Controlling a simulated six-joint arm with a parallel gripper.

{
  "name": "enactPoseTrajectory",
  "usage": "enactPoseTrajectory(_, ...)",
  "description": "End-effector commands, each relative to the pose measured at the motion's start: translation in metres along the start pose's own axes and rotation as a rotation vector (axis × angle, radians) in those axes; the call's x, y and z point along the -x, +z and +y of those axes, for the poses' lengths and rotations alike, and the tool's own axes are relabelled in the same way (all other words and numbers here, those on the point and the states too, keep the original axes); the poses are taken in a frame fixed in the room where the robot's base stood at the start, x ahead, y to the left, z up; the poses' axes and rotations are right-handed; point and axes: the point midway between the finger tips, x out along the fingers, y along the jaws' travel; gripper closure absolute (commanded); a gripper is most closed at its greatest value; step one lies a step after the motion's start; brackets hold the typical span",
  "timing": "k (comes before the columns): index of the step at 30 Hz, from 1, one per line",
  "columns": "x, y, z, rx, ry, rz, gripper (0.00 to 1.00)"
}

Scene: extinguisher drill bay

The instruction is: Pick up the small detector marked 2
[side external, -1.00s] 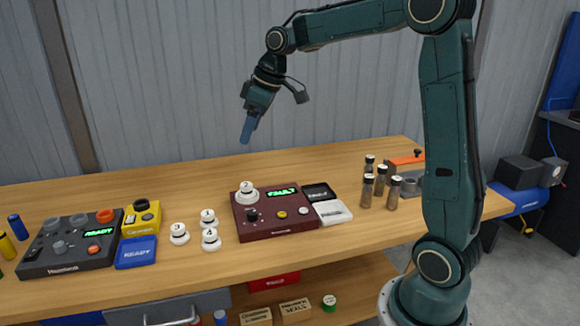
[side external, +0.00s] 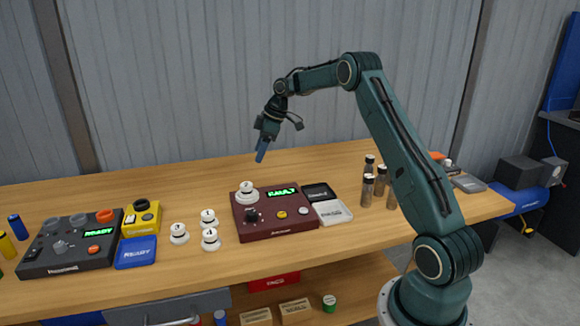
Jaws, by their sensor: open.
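Several small white detectors with black collars are in view. One detector (side external: 247,191), whose mark looks like a 2, sits on the top left of the dark red panel (side external: 277,225). Three more stand on the bench left of the panel: a left one (side external: 179,234), a rear one (side external: 208,217) and a front one (side external: 210,239). Their marks are hard to read now. My gripper (side external: 261,157) is open and empty, with blue fingers pointing down. It hangs in the air above and slightly right of the detector on the panel, touching nothing.
The red panel shows a green FAULT display. A black tray (side external: 319,191) and a white tray (side external: 333,212) lie to its right, with several brown vials (side external: 367,190) beyond. A dark control box (side external: 72,246) and yellow unit (side external: 141,219) stand left. The rear bench is clear.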

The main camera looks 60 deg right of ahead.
Motion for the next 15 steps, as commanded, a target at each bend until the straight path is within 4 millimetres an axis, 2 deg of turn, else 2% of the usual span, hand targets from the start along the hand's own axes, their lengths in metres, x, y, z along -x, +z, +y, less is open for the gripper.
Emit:
enactPoseTrajectory(8, -0.004, 0.001, 0.001, 0.001, -0.001, 0.0, 0.37)
enactPoseTrajectory(15, -0.027, 0.001, 0.0, 0.001, -0.004, -0.001, 0.37)
